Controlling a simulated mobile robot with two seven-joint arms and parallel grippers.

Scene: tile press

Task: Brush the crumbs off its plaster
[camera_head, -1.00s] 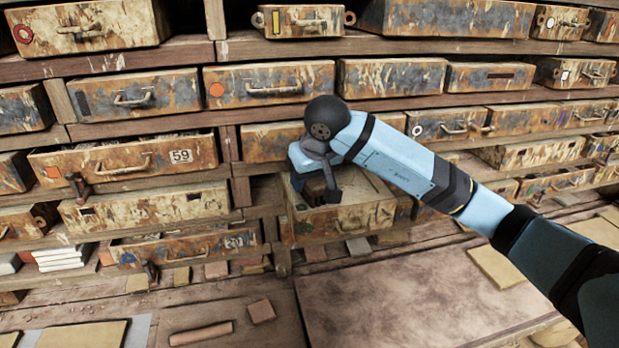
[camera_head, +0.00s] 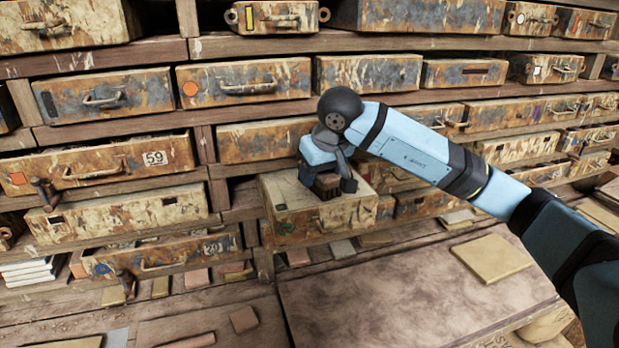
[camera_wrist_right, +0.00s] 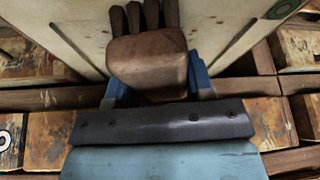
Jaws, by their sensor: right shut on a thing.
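The mould (camera_head: 300,222) is a worn, rust-stained case with a pale plaster top, standing out from a lower shelf right of centre. A green mark shows on its front left. In the right wrist view the pale plaster (camera_wrist_right: 75,22) fills the top, with small reddish specks on it. My right gripper (camera_head: 327,182) is over the mould's top, shut on a brown wooden brush (camera_wrist_right: 148,62) whose dark bristles (camera_wrist_right: 152,14) point away over the plaster. I cannot tell whether the bristles touch it. My left gripper is not in view.
Shelves hold several similar rusty cases with handles, including one labelled 59 (camera_head: 154,159). White tiles (camera_head: 33,270) are stacked at the left.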

